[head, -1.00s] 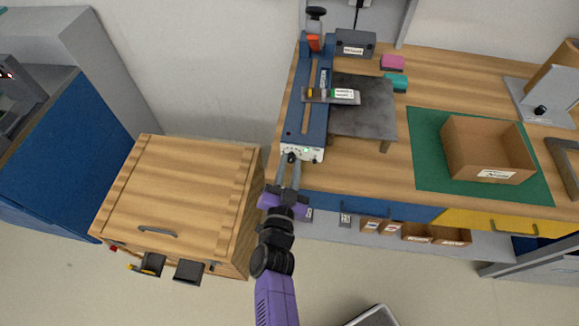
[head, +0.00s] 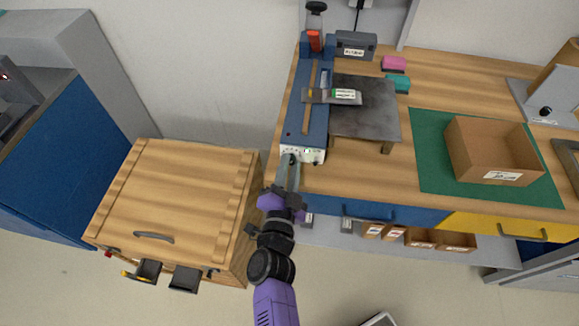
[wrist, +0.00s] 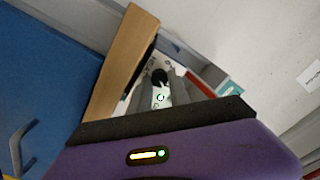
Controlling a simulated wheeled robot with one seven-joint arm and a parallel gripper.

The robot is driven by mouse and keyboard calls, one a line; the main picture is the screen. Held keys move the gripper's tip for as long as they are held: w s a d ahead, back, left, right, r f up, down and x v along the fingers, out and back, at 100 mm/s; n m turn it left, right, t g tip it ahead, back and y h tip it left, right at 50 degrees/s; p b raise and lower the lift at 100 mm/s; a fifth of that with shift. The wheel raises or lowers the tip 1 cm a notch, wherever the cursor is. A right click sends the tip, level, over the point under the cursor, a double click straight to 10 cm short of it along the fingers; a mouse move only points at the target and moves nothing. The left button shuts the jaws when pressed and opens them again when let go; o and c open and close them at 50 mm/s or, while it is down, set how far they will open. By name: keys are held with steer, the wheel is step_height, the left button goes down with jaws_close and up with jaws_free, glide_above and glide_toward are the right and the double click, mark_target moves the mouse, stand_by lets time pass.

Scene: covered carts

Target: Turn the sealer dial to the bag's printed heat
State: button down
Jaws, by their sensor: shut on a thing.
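The heat sealer (head: 308,118) is a long blue machine on the wooden bench, with a white control panel (head: 312,155) at its near end. The dial (wrist: 159,77) is a small black knob on that panel. My gripper (head: 289,160) reaches the panel from the front and is shut on the dial, which sits between its grey fingers in the wrist view. A small green light (wrist: 160,98) glows below the dial. The bag (head: 345,95) lies across the sealer and the grey plate, with a white and green label; its print is too small to read. The dial's marks are mostly hidden.
A wooden covered cart (head: 180,200) stands left of my arm. A cardboard box (head: 490,150) sits on a green mat (head: 430,160) at the right. Pink (head: 394,64) and teal (head: 397,84) blocks lie behind the grey plate (head: 370,120). Drawers and small bins line the bench front.

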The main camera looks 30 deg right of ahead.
steer(key=c, duration=1.2)
jaws_free()
steer(key=shift+s, duration=0.1)
steer(key=b+v, duration=0.1)
steer(key=v, duration=0.6)
steer(key=shift+s+a+b, duration=0.25)
steer(key=shift+b, duration=0.1)
